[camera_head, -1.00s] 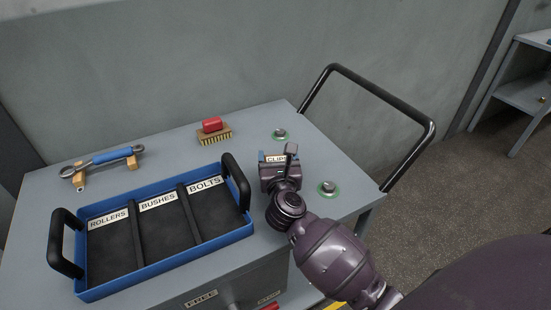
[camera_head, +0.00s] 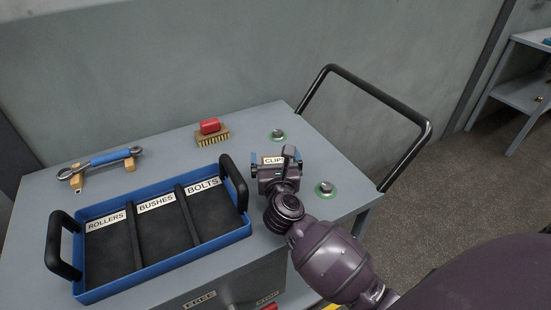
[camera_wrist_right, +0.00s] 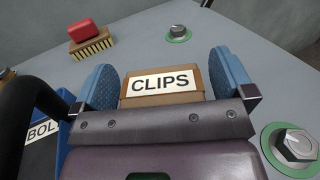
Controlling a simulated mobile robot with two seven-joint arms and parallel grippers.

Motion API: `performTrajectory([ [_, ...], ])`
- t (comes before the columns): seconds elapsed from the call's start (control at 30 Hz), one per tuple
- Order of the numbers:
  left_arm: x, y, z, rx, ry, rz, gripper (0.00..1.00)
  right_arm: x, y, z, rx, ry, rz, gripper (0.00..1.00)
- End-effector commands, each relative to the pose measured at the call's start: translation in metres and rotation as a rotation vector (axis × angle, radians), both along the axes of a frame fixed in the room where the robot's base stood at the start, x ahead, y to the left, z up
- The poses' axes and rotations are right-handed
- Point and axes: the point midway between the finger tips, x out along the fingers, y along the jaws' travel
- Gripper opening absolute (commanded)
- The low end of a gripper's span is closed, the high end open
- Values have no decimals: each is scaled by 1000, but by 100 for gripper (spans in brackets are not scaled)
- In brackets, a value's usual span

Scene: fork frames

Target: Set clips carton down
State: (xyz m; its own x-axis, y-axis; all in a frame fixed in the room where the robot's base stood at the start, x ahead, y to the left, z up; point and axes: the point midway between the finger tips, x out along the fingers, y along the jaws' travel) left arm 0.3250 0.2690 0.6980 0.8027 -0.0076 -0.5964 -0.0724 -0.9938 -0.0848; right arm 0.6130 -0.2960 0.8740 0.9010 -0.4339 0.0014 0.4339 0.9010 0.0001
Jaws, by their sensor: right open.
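The clips carton (camera_wrist_right: 163,84) is a small brown box with a white CLIPS label. It stands on the grey cart top, right of the blue tray, and also shows in the head view (camera_head: 273,160). My right gripper (camera_wrist_right: 163,85) is open, with one blue-padded finger on each side of the carton and a gap showing at the sides. In the head view the right gripper (camera_head: 276,166) partly hides the carton. The carton's underside is hidden. My left gripper is not in view.
The blue tray (camera_head: 160,268) with ROLLERS, BUSHES and BOLTS compartments is left of the carton. A brush with a red block (camera_head: 211,133) and a blue-handled wrench (camera_head: 108,158) lie behind the tray. A black handle (camera_head: 376,92) rises at right.

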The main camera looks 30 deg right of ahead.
Motion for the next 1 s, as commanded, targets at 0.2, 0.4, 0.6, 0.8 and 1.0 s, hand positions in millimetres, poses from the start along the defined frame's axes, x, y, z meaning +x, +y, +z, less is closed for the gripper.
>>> performTrajectory([
  [0.2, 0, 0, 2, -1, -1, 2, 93, -36, 17, -1, 6, 3, -1, 100],
  [0.4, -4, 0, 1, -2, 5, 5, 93, -70, 33, -2, 4, 4, -1, 100],
  [0.6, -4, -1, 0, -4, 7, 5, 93, -94, 45, -2, 2, 5, -1, 100],
  [0.8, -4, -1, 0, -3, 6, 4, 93, -102, 49, -1, 2, 2, 0, 100],
  [1.0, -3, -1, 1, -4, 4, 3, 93, -103, 50, -1, 1, 2, 0, 100],
])
